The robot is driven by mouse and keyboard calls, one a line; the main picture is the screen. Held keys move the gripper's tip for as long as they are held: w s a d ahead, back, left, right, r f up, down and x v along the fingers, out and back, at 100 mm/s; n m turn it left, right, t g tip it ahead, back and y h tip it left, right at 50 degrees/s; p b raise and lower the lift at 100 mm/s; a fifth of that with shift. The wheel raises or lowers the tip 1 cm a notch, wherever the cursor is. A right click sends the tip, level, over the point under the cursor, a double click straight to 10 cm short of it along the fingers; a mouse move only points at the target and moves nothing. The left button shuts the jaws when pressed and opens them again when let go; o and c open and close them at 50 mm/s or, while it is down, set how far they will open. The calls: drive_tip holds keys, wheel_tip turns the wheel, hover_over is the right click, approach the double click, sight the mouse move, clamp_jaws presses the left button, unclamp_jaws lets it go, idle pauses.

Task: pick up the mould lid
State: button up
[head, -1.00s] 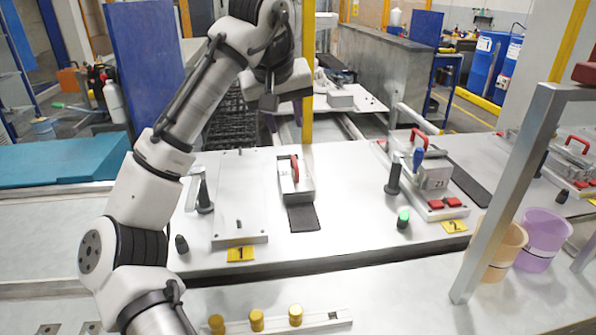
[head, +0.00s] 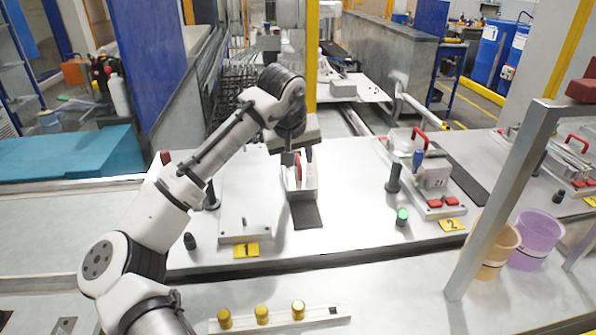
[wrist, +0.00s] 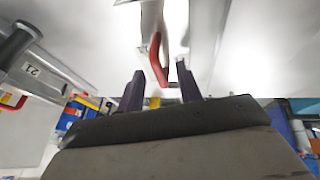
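The mould lid (head: 303,194) is a grey block with a red upright handle. It rests at the far end of a dark strip, right of the flat plate at station 1. My gripper (head: 297,158) is over the lid and covers part of it in the head view. In the wrist view the two dark fingers of my gripper (wrist: 160,88) are spread apart. The red handle of the mould lid (wrist: 155,60) shows between and beyond their tips. I cannot tell whether the fingers touch the handle.
A flat plate (head: 232,215) lies left of the lid behind yellow sign 1 (head: 246,250). Station 2, right, holds another red-handled block (head: 433,172). A black post (head: 393,177) stands between. A yellow column (head: 311,60) rises behind my gripper. Yellow knobs (head: 262,314) line the front.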

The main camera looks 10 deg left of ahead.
clamp_jaws()
idle(1.4)
